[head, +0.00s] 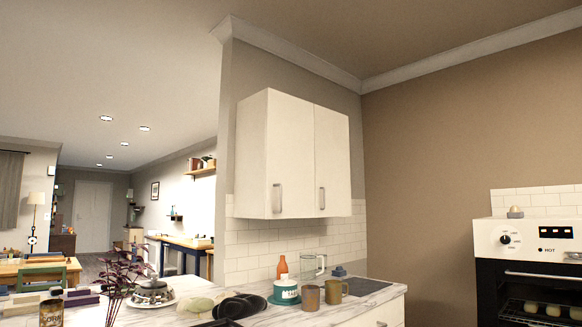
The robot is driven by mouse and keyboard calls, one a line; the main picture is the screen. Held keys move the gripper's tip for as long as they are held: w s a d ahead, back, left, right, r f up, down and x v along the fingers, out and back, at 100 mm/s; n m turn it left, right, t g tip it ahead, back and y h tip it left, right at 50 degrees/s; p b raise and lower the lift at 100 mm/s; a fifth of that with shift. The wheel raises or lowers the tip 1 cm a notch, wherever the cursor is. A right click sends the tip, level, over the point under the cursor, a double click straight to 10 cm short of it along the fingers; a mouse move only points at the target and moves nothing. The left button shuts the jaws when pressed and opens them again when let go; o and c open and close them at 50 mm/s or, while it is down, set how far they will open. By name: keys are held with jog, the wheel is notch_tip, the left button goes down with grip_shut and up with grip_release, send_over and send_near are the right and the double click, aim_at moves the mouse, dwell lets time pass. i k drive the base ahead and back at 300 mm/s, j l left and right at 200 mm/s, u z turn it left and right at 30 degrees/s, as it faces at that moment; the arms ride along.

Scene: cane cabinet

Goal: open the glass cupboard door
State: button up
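A white wall cupboard (251,157) hangs above the counter in the head view. It has two plain white doors, and both look shut. The left door (290,150) has a metal handle (277,198) near its bottom. The right door (331,160) has a metal handle (321,198) near its bottom left. No glass shows in either door. My gripper is not in view.
The marble-look counter (262,317) below holds an orange-topped bottle (282,267), a glass jug (313,266), mugs (308,297) and dark bowls (240,306). A purple plant (122,273) stands at front left. An oven (535,255) is at right.

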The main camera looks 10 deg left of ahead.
aim_at(289, 176)
jog(key=i+l+z, duration=0.15)
jog(key=i+z, duration=0.3)
jog(key=i+l+z, duration=0.15)
jog(key=i+z, duration=0.3)
jog(key=i, duration=0.15)
jog(key=i+j+z, duration=0.1)
jog(key=i+z, duration=0.4)
jog(key=i, duration=0.15)
jog(key=i+u, duration=0.15)
jog(key=i, duration=0.3)
jog(key=i+l+u, duration=0.2)
jog(key=i, duration=0.25)
jog(key=i+u, duration=0.15)
jog(key=i, duration=0.25)
jog(key=i+u, duration=0.25)
jog(key=u, duration=0.2)
jog(key=i+u, duration=0.2)
jog(key=u, duration=0.3)
jog(key=i+l+u, duration=0.15)
jog(key=u, duration=0.3)
jog(key=i+l, duration=0.05)
